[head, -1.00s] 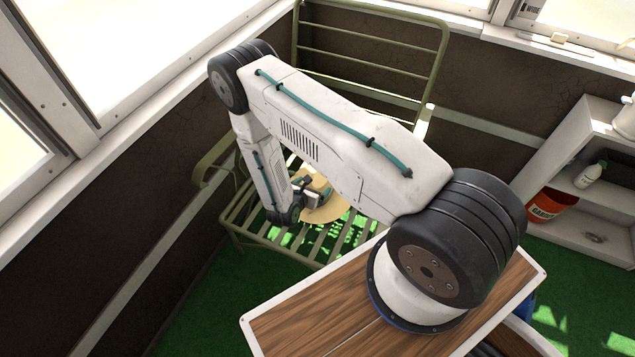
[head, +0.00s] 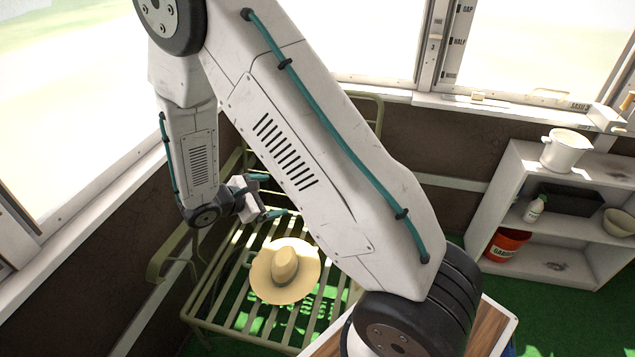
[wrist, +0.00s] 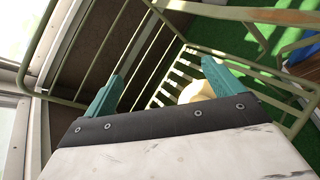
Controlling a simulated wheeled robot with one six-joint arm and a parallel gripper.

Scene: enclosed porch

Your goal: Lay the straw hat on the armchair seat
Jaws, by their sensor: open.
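The straw hat (head: 284,271) lies crown up on the slatted seat of the green metal armchair (head: 232,326) in the head view. My gripper (head: 278,195) is open and empty, raised above the seat behind the hat and apart from it. My arm hides part of the chair's back. In the wrist view my open fingers (wrist: 160,82) frame the seat slats, and part of the hat (wrist: 197,91) shows beside the right finger. The rest of the hat is hidden there by my gripper.
A white shelf unit (head: 507,195) stands at the right, with a white pot (head: 566,150), a spray bottle (head: 535,208), a bowl (head: 619,222) and an orange bucket (head: 506,246). Windows and a dark wall close off the left and back. The chair's armrest (head: 160,264) is at the left.

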